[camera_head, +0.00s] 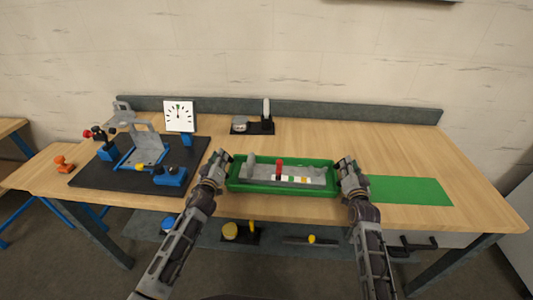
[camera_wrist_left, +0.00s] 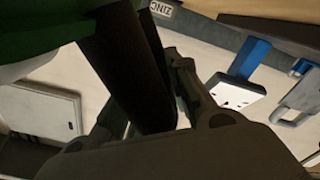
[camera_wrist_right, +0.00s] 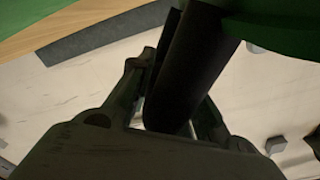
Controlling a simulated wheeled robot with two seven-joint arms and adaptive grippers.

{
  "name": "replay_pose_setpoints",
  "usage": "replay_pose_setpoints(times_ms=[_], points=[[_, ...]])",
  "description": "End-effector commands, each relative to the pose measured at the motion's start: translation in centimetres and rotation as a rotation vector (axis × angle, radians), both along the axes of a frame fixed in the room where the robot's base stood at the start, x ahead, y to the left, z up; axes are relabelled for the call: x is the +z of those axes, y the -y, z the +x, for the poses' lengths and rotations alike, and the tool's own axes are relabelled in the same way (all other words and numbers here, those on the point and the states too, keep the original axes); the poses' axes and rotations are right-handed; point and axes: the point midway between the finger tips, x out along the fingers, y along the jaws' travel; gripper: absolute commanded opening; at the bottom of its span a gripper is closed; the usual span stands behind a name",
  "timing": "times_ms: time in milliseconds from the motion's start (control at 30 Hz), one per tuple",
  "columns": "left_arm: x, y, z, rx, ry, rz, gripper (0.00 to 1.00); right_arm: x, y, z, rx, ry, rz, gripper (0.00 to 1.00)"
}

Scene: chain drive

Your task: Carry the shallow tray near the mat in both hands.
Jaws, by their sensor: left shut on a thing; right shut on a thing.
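The shallow green tray (camera_head: 282,189) is at the middle of the table's front in the head view, with a grey insert, a red upright piece and small coloured pieces in it. My left gripper (camera_head: 219,170) is shut on the tray's left end. My right gripper (camera_head: 347,168) is shut on its right end. Each wrist view shows a dark handle between the fingers, in the left wrist view (camera_wrist_left: 135,70) and the right wrist view (camera_wrist_right: 185,75). The green mat (camera_head: 410,190) lies right of the right gripper. I cannot tell whether the tray touches the table.
A black board (camera_head: 90,180) with a grey and blue fixture (camera_head: 148,148) fills the left. A white dial (camera_head: 180,115) and a small black stand (camera_head: 253,127) are at the back. An orange piece (camera_head: 64,163) is far left. The back right table is clear.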

Motion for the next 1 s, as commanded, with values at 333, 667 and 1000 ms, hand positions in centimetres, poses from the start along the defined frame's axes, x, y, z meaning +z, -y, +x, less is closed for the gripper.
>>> replay_pose_setpoints(times_ms=[333, 667, 1000], points=[[-0.3, -0.1, 0.1, 0.002, 0.005, 0.001, 0.0, -0.2, 0.1, 0.1, -0.002, 0.008, -0.001, 0.0], [-0.8, -0.2, 0.0, 0.003, -0.001, 0.001, 0.36, -0.8, 0.1, 0.0, -0.002, 0.001, -0.001, 0.36], [-0.8, -0.1, 0.0, 0.001, 0.001, 0.0, 0.41, -0.7, 0.0, 0.0, -0.001, 0.002, 0.0, 0.41]])
